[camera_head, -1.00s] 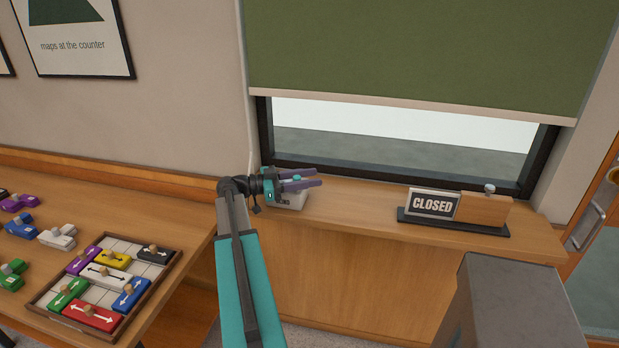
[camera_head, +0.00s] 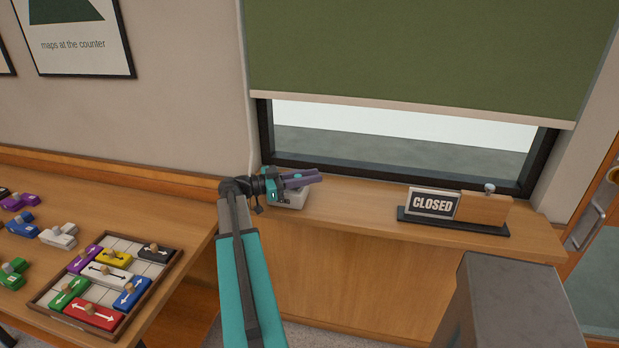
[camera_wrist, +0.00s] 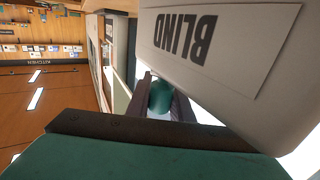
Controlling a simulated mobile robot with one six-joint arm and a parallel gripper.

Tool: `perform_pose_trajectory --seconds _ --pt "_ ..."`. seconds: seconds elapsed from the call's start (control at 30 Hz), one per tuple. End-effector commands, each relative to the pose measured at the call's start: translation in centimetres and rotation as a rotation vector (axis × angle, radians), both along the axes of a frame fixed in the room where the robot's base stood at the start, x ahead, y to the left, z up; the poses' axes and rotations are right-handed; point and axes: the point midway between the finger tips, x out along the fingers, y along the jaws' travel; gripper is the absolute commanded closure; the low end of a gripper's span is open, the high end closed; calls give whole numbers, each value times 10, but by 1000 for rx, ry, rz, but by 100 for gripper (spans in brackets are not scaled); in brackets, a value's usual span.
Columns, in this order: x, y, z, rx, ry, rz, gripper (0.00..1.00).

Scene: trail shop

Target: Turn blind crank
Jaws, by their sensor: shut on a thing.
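The blind crank is a light grey box (camera_head: 291,200) on the window sill, seen in the head view. In the wrist view the box (camera_wrist: 262,75) carries a label reading BLIND, upside down. Its teal knob (camera_wrist: 160,97) sits between the two fingers of my gripper (camera_wrist: 158,104). My gripper (camera_head: 303,179), with purple fingers, is shut on the knob just above the box. In the head view the fingers hide the knob. The green blind (camera_head: 430,50) hangs partly down over the window, its pale bottom bar (camera_head: 410,107) above bare glass.
A CLOSED sign (camera_head: 433,203) stands on a dark base to the right on the sill (camera_head: 360,207). A wooden table at left bears a tray (camera_head: 168,273) of coloured blocks and several loose blocks. The sill between the box and sign is clear.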

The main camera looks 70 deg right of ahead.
Motion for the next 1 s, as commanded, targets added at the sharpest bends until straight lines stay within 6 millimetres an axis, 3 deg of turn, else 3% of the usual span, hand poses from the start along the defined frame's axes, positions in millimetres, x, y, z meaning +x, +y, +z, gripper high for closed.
perform_pose_trajectory --seconds 1.0 --pt "8 -42 2 3 1 596 100"
